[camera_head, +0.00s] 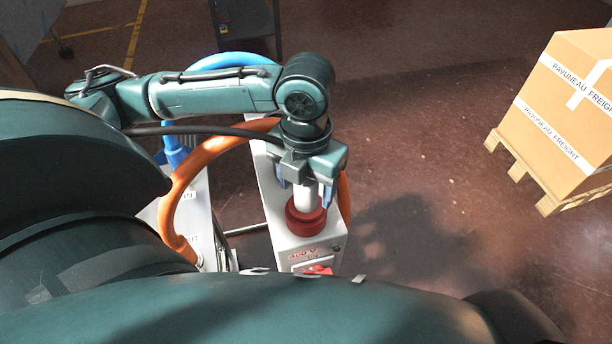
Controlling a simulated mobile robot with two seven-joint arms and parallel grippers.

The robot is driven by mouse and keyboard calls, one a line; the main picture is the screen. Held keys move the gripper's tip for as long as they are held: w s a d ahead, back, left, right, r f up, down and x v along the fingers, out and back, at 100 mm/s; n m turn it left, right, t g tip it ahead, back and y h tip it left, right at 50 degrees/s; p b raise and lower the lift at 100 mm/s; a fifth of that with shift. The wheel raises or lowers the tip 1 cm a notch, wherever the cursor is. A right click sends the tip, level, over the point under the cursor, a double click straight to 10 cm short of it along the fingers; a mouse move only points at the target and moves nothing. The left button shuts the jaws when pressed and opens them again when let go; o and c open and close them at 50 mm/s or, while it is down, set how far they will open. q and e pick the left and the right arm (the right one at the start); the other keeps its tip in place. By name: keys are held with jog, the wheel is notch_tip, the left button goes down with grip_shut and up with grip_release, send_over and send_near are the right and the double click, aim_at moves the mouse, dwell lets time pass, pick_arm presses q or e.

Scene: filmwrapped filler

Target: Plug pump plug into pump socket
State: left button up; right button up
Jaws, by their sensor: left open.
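A narrow light-grey box (270,200) stands below my left arm, with red lettering on its top end. A round red connector (305,217) sits on the box top, and a pale cylinder (308,197) rises upright from it. I take these for the pump socket and plug, but cannot tell how far they are joined. My left gripper (309,186) points down over the box, jaws open, with the pale cylinder between its fingers. Whether the fingers touch it is unclear. My right gripper is not in view.
A thick orange hose (204,152) loops left of the box and behind my gripper. A blue hose (235,60) arches behind my arm; a blue connector (175,152) is at left. A red switch (318,269) is on the box. A carton (560,110) stands on a pallet at right.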

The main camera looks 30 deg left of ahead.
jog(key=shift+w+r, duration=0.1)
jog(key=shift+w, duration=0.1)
pick_arm(q)
jog(key=shift+r, duration=0.3)
notch_tip(320, 180, up, 11)
jog(key=shift+r+p, duration=0.2)
jog(key=shift+p, duration=0.5)
jog(key=shift+r, duration=0.55)
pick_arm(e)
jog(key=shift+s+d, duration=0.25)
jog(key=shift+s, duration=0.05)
